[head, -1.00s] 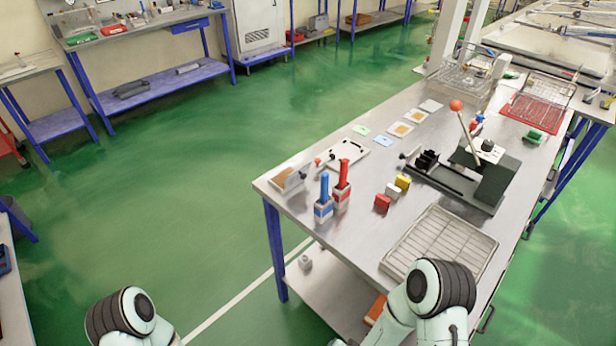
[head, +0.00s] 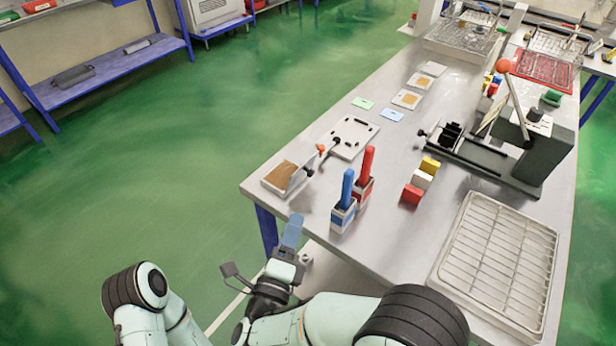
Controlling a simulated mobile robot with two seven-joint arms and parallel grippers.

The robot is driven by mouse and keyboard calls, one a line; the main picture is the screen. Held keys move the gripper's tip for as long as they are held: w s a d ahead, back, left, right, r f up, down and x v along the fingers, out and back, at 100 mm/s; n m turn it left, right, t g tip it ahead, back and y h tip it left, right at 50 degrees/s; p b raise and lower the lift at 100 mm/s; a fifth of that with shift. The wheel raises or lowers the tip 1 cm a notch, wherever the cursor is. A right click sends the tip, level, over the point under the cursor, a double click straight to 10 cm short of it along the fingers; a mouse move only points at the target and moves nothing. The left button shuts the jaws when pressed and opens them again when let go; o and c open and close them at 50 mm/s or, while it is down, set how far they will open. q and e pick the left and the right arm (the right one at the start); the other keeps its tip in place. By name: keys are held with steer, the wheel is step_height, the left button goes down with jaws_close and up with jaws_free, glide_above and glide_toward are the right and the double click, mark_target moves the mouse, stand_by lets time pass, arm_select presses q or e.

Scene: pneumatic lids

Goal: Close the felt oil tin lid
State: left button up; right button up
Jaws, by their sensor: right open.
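The felt oil tin (head: 278,180) is a shallow pale tray with a brown felt pad, near the left corner of the steel workbench. Its thin lid (head: 299,174) stands raised along the tin's right side, so the felt is exposed. A small dark knob and an orange-red knob show beside the lid. My right gripper (head: 261,250) is open and empty. In the picture it is below the tin, off the bench's near-left edge and apart from the tin. My left arm (head: 140,300) shows at the lower left; its gripper is out of view.
Blue-handled (head: 346,190) and red-handled (head: 366,170) tools stand in holders right of the tin. A white tray (head: 346,140) lies behind it. Coloured blocks (head: 412,193), a dark clamp fixture (head: 500,160) and a wire rack (head: 490,265) are farther right. Green floor is clear at left.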

steer(key=p+x, duration=0.2)
steer(key=x, duration=1)
steer(key=shift+w+d, duration=0.15)
steer(key=shift+w, duration=0.2)
jaws_close()
